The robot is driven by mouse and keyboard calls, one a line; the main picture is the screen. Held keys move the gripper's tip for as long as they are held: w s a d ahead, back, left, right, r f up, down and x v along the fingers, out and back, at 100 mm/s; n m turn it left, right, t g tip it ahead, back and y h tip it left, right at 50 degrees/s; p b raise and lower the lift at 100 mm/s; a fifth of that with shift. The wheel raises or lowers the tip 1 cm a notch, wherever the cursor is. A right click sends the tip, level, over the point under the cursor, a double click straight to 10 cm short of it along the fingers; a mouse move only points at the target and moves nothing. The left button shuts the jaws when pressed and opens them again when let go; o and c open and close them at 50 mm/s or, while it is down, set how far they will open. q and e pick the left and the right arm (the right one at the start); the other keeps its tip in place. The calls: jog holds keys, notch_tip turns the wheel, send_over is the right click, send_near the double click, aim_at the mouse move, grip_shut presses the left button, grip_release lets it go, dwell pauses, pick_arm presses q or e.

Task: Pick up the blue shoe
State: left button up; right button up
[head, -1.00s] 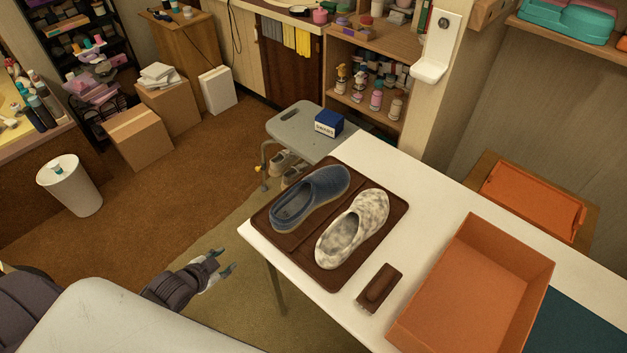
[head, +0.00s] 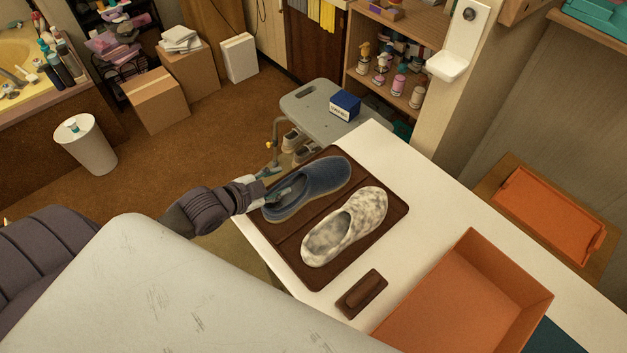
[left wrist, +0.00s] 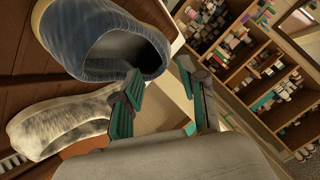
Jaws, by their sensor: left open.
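The blue shoe (head: 325,182) lies on a dark brown mat (head: 301,254) on the white table, its opening toward my left gripper. A white mottled shoe (head: 350,225) lies beside it. My left gripper (head: 279,180) is open at the blue shoe's heel end, with one finger over the opening and the other outside the heel. The left wrist view shows the blue shoe (left wrist: 85,38) close by, its heel rim near the gap between the open fingers (left wrist: 158,72). I cannot tell whether a finger touches it. My right gripper is not in view.
A brown brush-like block (head: 362,293) and an orange tray (head: 460,285) are on the white table (head: 400,165). A grey stool (head: 310,100) with a blue box (head: 345,104) stands behind the table. White table surface is free behind the shoes.

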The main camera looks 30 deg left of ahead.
aim_at(298, 175)
pick_arm(q)
jog(key=x, duration=0.4)
jog(key=shift+w+f, duration=0.15)
jog(key=shift+w, duration=0.05)
jog(key=shift+w+d+f, duration=0.15)
jog(key=shift+w+f, duration=0.05)
jog(key=shift+w, duration=0.2)
jog(key=x, duration=0.5)
jog(key=shift+c, duration=0.3)
grip_shut()
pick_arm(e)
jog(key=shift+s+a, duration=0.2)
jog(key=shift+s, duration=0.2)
